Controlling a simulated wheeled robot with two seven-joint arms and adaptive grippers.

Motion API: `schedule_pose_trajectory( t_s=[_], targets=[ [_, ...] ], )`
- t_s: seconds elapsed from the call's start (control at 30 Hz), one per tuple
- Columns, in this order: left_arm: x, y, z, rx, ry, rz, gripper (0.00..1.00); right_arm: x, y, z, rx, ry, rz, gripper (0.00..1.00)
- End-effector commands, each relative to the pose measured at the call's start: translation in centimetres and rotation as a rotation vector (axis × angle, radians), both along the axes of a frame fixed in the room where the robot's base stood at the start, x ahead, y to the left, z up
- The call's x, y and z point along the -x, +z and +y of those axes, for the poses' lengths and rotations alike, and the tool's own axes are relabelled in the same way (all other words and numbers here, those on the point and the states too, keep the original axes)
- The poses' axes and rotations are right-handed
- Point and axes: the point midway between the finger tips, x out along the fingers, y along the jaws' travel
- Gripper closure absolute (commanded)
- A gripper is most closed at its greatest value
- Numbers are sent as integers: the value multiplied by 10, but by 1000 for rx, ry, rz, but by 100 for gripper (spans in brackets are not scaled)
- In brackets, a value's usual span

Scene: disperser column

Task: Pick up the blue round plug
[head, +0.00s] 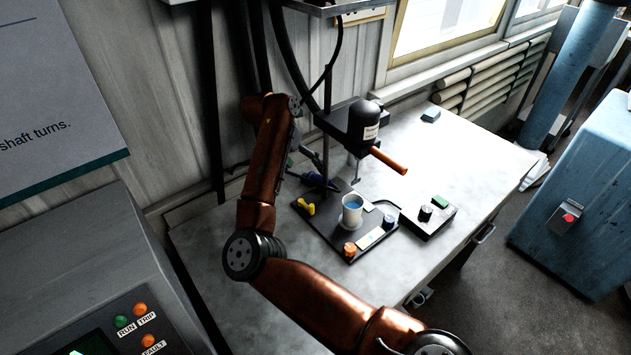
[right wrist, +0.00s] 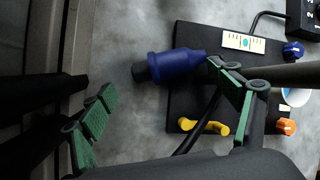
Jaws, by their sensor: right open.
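The blue round plug (right wrist: 180,64) has a dark end and lies on its side. In the right wrist view it spans from the grey table to the edge of the black base plate (right wrist: 187,98). My right gripper (right wrist: 160,79) is open, with its green-padded fingers to either side of the plug's line; the right fingertip overlaps the plug's narrow end in the picture. Whether they touch I cannot tell. In the head view the plug (head: 317,183) is small, dark blue and partly hidden, just below my right gripper (head: 302,160). My left gripper is not in view.
The base plate bears a white cup (head: 352,212), a yellow piece (head: 305,206), an orange knob (head: 349,249) and a blue knob (head: 389,221). A stand with a black motor head (head: 364,125) rises behind. A black box (head: 428,214) sits right. The table's right side is mostly clear.

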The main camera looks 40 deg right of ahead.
Motion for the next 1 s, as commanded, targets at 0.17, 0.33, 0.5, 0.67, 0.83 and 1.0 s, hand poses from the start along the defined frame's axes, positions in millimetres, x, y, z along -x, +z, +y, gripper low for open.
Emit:
schedule_pose_trajectory(
  t_s=[0.17, 0.33, 0.5, 0.67, 0.83, 1.0],
  targets=[
    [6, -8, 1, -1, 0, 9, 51, 5, -27, -15, -1, -3, 5, 17],
    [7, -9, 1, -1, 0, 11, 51, 7, -36, -20, 1, -1, 2, 17],
    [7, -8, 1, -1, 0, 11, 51, 7, -34, -20, 0, 0, 1, 18],
    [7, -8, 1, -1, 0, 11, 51, 7, -35, -20, 1, -1, 2, 29],
    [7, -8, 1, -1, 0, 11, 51, 7, -35, -20, 0, -1, 2, 41],
    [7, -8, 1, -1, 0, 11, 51, 7, -35, -20, 0, -1, 2, 52]
  ],
)
